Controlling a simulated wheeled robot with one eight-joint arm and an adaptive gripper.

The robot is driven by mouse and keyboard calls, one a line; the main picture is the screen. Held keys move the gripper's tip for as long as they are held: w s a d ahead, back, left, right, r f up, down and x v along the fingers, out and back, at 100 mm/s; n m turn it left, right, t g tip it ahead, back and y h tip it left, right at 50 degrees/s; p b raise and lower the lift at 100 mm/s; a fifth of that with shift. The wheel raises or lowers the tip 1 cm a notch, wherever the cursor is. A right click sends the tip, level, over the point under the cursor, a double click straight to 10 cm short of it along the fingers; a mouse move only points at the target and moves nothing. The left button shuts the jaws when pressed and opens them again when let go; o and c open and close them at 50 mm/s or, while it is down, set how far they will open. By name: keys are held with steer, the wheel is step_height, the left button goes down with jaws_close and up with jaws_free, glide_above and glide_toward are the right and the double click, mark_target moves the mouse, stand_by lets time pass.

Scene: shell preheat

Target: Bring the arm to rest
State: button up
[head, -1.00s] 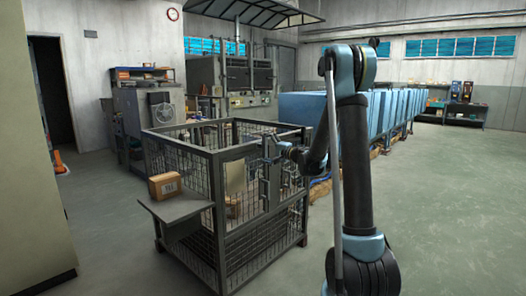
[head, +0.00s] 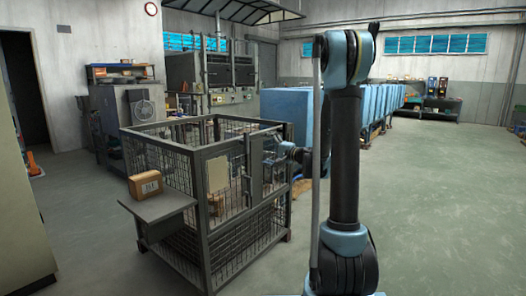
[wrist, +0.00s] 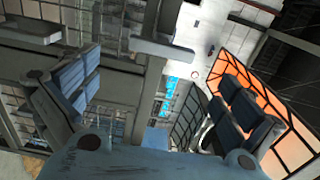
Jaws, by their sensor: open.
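My arm rises at the right of the head view, with its elbow high and the forearm mostly hidden behind the upper arm. My gripper (head: 265,163) shows small and dark in front of or beside the upper right part of a grey wire-mesh cage (head: 166,139); I cannot tell how close it is. In the wrist view my gripper (wrist: 155,97) is open, its two padded fingers wide apart with nothing held between them.
A cardboard box (head: 146,186) sits on the shelf (head: 158,208) at the cage's front left. Blue bins (head: 290,115) stand in a row behind. An oven-like machine (head: 212,78) is at the back. The floor at right (head: 450,200) is clear.

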steer(key=s+d+f+n+g+h, duration=0.1)
steer(key=s+f+n+g+h, duration=0.2)
steer(key=s, duration=0.8)
steer(key=s+d+f+n+g+h, duration=0.1)
steer(key=s+f+n+g+h, duration=0.1)
steer(key=s, duration=0.9)
steer(key=s+d+f+n+g+h, duration=0.1)
steer(key=s+d+f+h, duration=0.3)
steer(key=s+d, duration=0.4)
steer(key=s+d+f+n+g+h, duration=0.1)
steer(key=s+d+f+h, duration=0.4)
steer(key=s, duration=1)
step_height(320, 180, down, 2)
steer(key=d+g, duration=0.1)
steer(key=d, duration=0.1)
steer(key=shift+d+f+n+g, duration=0.25)
steer(key=shift+d+n+g, duration=0.05)
steer(key=shift+d+g, duration=0.1)
steer(key=shift+s, duration=0.1)
